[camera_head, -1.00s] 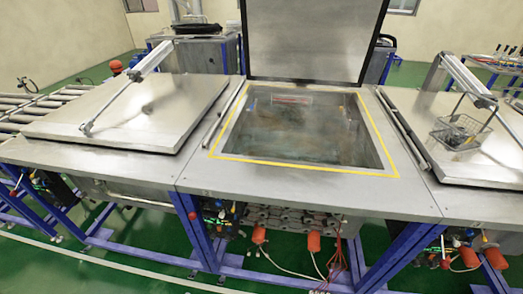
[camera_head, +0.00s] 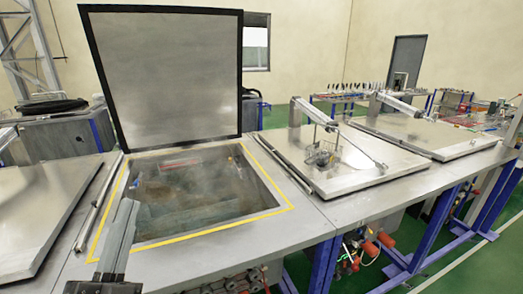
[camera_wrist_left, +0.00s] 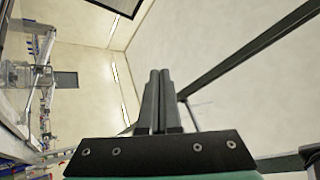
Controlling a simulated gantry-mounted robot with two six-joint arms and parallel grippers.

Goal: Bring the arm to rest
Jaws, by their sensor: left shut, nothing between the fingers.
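My left gripper (camera_head: 129,203) rises into the lower left of the head view, in front of the open tank (camera_head: 205,195). Its two grey fingers are together, with nothing held between them. The left wrist view also shows the fingers (camera_wrist_left: 158,74) pressed together, pointing toward a pale wall. From the head view I cannot tell how high the gripper is above the tank's front rim. My right gripper is not in view.
The tank's lid (camera_head: 165,75) stands upright behind it. Shut lids flank it, one at left (camera_head: 30,215) and others at right (camera_head: 345,165). A wire basket (camera_head: 322,152) sits on the nearer right lid.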

